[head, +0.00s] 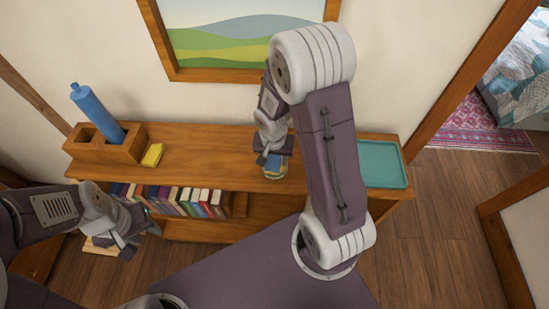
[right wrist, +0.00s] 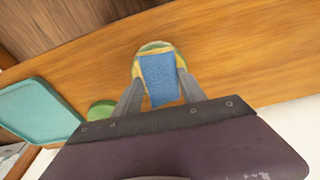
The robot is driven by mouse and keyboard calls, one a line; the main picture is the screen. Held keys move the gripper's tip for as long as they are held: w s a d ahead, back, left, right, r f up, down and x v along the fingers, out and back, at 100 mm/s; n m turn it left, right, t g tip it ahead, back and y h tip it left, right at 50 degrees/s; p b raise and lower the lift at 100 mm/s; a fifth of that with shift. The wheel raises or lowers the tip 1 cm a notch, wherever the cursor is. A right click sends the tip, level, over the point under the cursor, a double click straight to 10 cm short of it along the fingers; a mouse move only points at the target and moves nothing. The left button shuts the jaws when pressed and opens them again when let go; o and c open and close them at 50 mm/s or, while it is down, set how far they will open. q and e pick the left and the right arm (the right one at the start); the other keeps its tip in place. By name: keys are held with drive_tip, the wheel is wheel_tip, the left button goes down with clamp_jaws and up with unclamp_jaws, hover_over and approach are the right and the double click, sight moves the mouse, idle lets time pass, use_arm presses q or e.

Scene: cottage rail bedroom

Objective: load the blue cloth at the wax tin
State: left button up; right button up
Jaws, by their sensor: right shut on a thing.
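The blue cloth (right wrist: 158,80) is a small flat piece between the two fingers of my right gripper (right wrist: 160,92) in the right wrist view. The gripper is shut on it. The cloth lies over a round yellow and green thing, seemingly the wax tin (right wrist: 153,46), and hides most of it; I cannot tell whether they touch. In the head view my right gripper (head: 268,158) points down over the shelf top, with the cloth (head: 282,160) and tin (head: 274,175) partly hidden by it. My left gripper (head: 140,238) is open and empty before the shelf's left end.
The wooden shelf top (head: 210,150) holds a teal tray (head: 382,164) at right, a yellow block (head: 153,155), and a wooden holder (head: 125,150) with a leaning blue cylinder (head: 95,110). A green round thing (right wrist: 101,110) is near the tray. Books (head: 185,201) stand below.

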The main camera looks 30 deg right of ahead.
sight(274, 159)
drive_tip(key=shift+s, duration=0.1)
wheel_tip(274, 159, up, 7)
drive_tip(key=p, duration=0.6)
idle(0.6)
